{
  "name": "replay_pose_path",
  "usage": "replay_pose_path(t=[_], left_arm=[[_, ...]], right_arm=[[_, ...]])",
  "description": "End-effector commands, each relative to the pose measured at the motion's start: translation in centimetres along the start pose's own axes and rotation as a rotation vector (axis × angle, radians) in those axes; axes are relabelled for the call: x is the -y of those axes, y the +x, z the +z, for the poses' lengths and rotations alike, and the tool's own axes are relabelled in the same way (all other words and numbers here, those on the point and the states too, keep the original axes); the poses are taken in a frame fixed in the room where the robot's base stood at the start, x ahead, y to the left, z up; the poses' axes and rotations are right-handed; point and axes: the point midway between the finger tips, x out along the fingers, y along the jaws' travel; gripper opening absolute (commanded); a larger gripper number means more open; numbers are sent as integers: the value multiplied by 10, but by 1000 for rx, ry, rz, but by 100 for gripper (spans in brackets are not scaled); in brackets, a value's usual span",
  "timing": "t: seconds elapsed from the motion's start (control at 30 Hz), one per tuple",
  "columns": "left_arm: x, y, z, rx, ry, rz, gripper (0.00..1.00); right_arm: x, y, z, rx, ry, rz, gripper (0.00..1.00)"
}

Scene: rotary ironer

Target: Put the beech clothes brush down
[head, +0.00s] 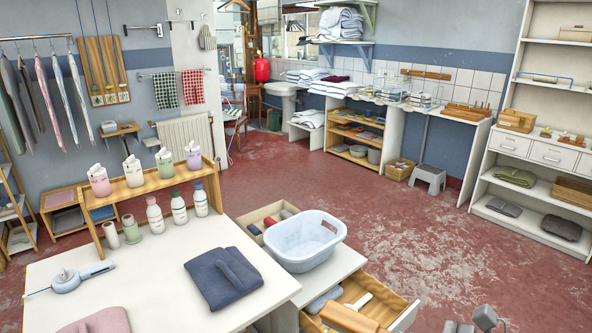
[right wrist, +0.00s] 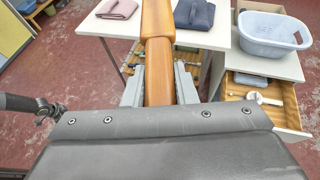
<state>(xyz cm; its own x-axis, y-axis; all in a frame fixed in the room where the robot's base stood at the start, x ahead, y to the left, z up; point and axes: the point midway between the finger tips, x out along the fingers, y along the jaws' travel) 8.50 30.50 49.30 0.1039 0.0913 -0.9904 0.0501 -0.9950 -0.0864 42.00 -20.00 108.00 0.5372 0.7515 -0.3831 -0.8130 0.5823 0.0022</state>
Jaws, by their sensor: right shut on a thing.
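The beech clothes brush (right wrist: 158,60) is orange-brown wood and runs straight ahead from my right gripper (right wrist: 160,85) in the right wrist view. The gripper is shut on its handle, with one grey finger on each side. The far end of the brush is cut off at the top of that view. In the head view, part of the brush (head: 348,318) shows at the bottom edge, in front of the open drawer. Its handle and the gripper's hold are out of that frame. My left gripper is in neither view.
The white table (head: 150,262) bears folded navy cloth (head: 222,278), folded pink cloth (head: 98,322) and a pale blue appliance (head: 68,281). Bottles stand before a wooden rack. A pale blue basket (head: 303,240) stands right of it. The open drawer (head: 388,306) juts out. Bare tabletop lies between the cloths.

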Motion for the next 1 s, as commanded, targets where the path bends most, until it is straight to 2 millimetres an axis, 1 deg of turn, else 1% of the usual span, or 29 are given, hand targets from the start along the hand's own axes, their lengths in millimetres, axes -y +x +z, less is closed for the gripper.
replay_pose_path(t=[0.23,0.37,1.0], left_arm=[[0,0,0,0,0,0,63],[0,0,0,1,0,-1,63],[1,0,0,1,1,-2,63]], right_arm=[[0,1,2,2,-2,6,1],[-5,6,9,6,-17,43,1],[-64,62,89,7,-216,520,1]])
